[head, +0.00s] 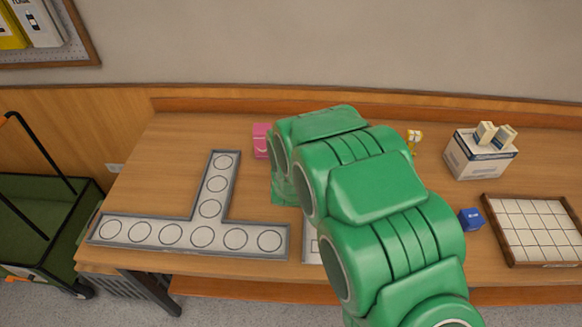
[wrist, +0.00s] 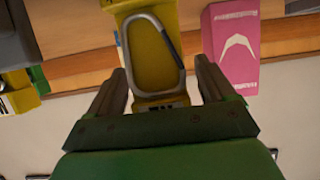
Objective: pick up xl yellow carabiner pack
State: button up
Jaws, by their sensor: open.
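A yellow carabiner pack (wrist: 150,45) with a grey carabiner loop on its face is in the upper middle of the wrist view. My gripper (wrist: 161,72) is open, with one finger on either side of the pack's lower part in the picture. I cannot tell whether the fingers touch it, and its size marking is not readable. In the head view my green arm hides the gripper and this pack. Another small yellow item (head: 414,138) stands right of the arm at the back of the table.
A pink pack (head: 261,140) stands left of my arm, and close right of the yellow pack in the wrist view (wrist: 236,50). A T-shaped tray (head: 222,222), blue cube (head: 471,219), white box (head: 480,160) and gridded tray (head: 515,262) are on the table (head: 150,170).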

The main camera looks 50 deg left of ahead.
jog(key=shift+c, duration=0.5)
jog(key=c, duration=1)
jog(key=shift+a+r, duration=0.1)
jog(key=shift+r, duration=0.55)
notch_tip(320, 180, up, 2)
jog(key=shift+r, duration=0.2)
jog(key=w+r+v, duration=0.1)
jog(key=v, duration=0.4)
jog(key=r+v, duration=0.1)
jog(key=v, duration=0.5)
jog(key=w+r+v, duration=0.1)
jog(key=v, duration=0.4)
jog(key=shift+w+d, duration=0.25)
jog(key=shift+d, duration=0.2)
